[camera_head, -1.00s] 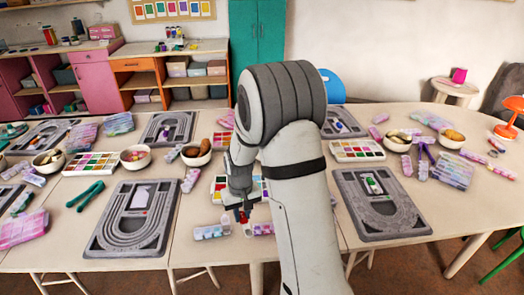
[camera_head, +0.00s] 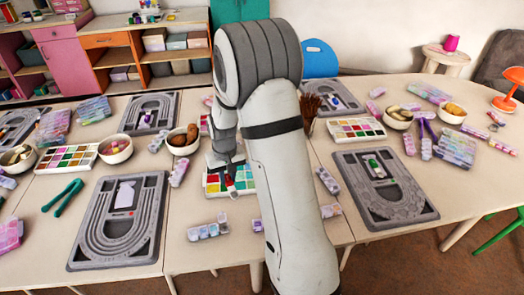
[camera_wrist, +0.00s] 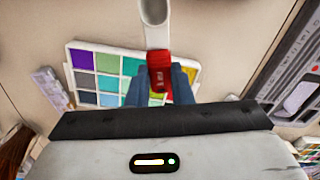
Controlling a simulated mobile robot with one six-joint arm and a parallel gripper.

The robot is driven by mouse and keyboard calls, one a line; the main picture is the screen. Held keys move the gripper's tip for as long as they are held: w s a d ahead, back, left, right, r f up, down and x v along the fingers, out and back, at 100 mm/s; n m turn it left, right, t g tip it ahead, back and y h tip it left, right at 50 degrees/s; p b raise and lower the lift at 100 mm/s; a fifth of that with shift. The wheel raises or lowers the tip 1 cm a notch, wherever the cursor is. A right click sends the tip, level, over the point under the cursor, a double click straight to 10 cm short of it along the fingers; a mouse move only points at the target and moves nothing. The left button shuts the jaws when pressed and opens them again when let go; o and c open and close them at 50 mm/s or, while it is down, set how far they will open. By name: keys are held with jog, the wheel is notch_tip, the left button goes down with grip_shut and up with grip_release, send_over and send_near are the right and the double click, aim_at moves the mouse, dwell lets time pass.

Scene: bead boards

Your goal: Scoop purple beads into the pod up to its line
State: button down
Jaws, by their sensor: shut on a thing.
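My gripper (camera_head: 228,174) is shut on the red handle (camera_wrist: 158,72) of a scoop. The scoop's pale bowl (camera_wrist: 154,12) points away from the fingers in the wrist view; its contents cannot be made out. A white bead tray (camera_head: 245,193) with several coloured compartments lies below and partly behind my gripper. In the wrist view a purple compartment (camera_wrist: 84,80) shows at the tray's left, and the gripper hides part of the tray. A strip of small clear pods (camera_head: 208,231) lies in front of the tray. I cannot tell which is the task's pod, nor see its line.
A grey bead board (camera_head: 150,185) lies to the left and another grey board (camera_head: 415,205) to the right. Bowls, including a white bowl (camera_head: 115,157), stand behind to the left. Bare tabletop lies around the pods.

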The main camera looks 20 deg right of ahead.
jog(key=w+d+b, duration=0.1)
jog(key=w+d, duration=0.1)
jog(key=d, duration=0.1)
jog(key=w+d+f+m+t+b, duration=0.1)
jog(key=w+d+b, duration=0.1)
jog(key=d, duration=0.1)
jog(key=w+d+f+m+t+b, duration=0.1)
jog(key=w+d, duration=0.1)
jog(key=d, duration=0.2)
jog(key=shift+w+f, duration=0.1)
jog(key=shift+f, duration=0.15)
jog(key=w+d+f+m+t+h+b, duration=0.1)
jog(key=d+t+b, duration=0.2)
jog(key=d+b, duration=0.3)
jog(key=b, duration=0.3)
jog(key=shift+d+f+h, duration=0.2)
jog(key=shift+f+h, duration=0.1)
jog(key=shift+f, duration=0.1)
jog(key=shift+f+t+b, duration=0.25)
jog(key=shift+t+b, duration=0.05)
jog(key=shift+b, duration=0.7)
jog(key=shift+s+f+b, duration=0.15)
jog(key=shift+b, duration=0.45)
jog(key=shift+s+a+f+b, duration=0.1)
jog(key=shift+s+f+b, duration=0.05)
jog(key=shift+f+b, duration=0.4)
jog(key=shift+s+a+f+b, duration=0.1)
jog(key=shift+s+f+b, duration=0.05)
jog(key=shift+f+b, duration=0.4)
jog(key=shift+f, duration=0.1)
